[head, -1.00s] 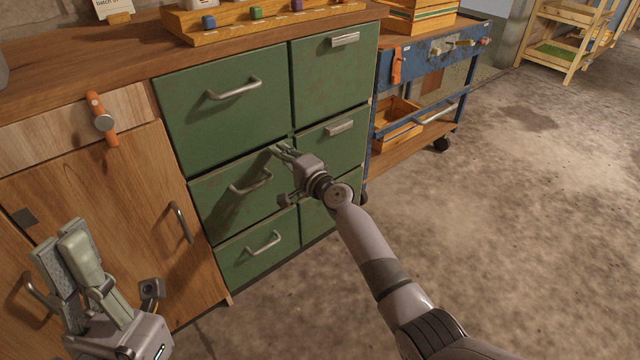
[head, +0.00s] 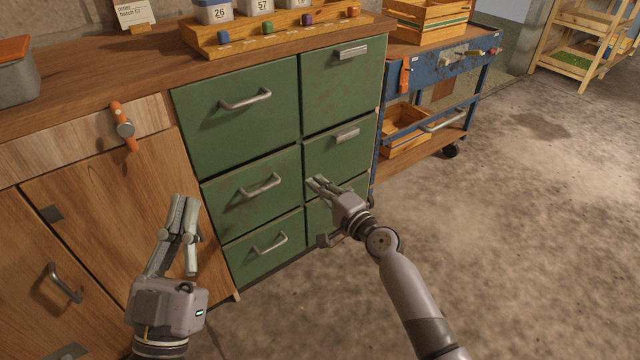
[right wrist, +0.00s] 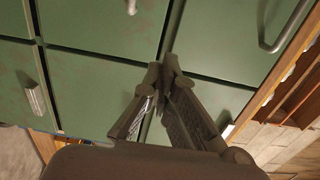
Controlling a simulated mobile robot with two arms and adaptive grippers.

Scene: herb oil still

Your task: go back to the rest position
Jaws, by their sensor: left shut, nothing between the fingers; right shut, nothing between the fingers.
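My left gripper (head: 183,207) is at the lower left of the head view, fingers together and empty, pointing up in front of the wooden cabinet door. My right gripper (head: 316,184) is near the middle of the head view, in front of the green drawer cabinet (head: 240,120). Its fingers are shut with nothing between them. In the right wrist view the fingertips (right wrist: 166,70) meet, with green drawer fronts behind them. I cannot tell the exact gap between these fingertips and the drawers. All the drawers look closed.
The wooden counter (head: 90,80) carries a rack with colored blocks (head: 268,28) and a grey container (head: 14,80). A blue cart (head: 440,70) with wooden crates stands to the right. The concrete floor (head: 540,220) on the right is clear.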

